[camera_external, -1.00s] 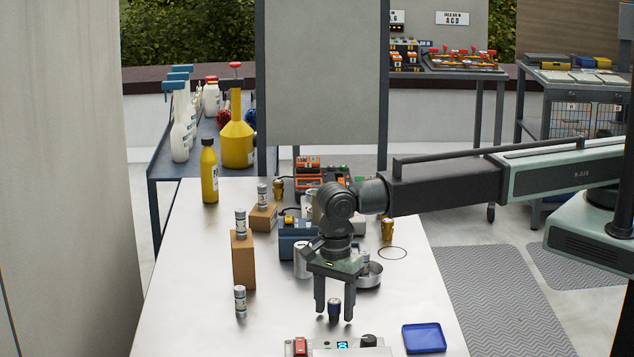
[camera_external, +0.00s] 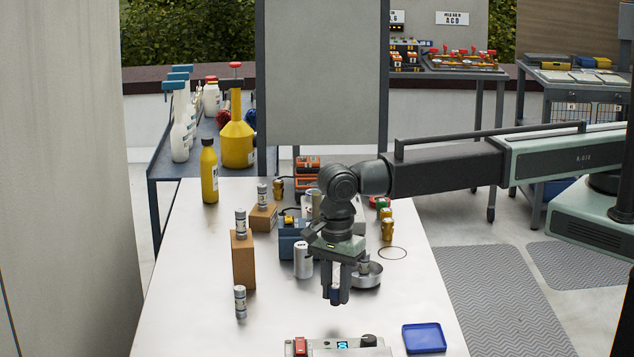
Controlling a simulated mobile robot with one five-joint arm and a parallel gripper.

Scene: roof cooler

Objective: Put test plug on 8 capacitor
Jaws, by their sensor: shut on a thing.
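My gripper (camera_external: 336,298) points down over the middle of the table, shut on a small dark blue plug (camera_external: 336,294) that shows between its fingers. The plug seems to be just above the tabletop. Silver capacitors with labels stand to the left: one on a tall brown block (camera_external: 241,223), one on a low brown block (camera_external: 262,194), one on the bare table (camera_external: 240,302). A wider silver can (camera_external: 303,260) stands just left of my gripper. Another small one (camera_external: 364,264) is in the round metal dish (camera_external: 368,279), partly hidden. Their numbers are too small to read.
A tester (camera_external: 318,347) with a lit cyan display lies at the near edge, cut off by the frame. A blue tray (camera_external: 424,338) is right of it. A blue box (camera_external: 292,236) and orange-and-black units (camera_external: 307,172) stand behind my gripper. The table's near left is clear.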

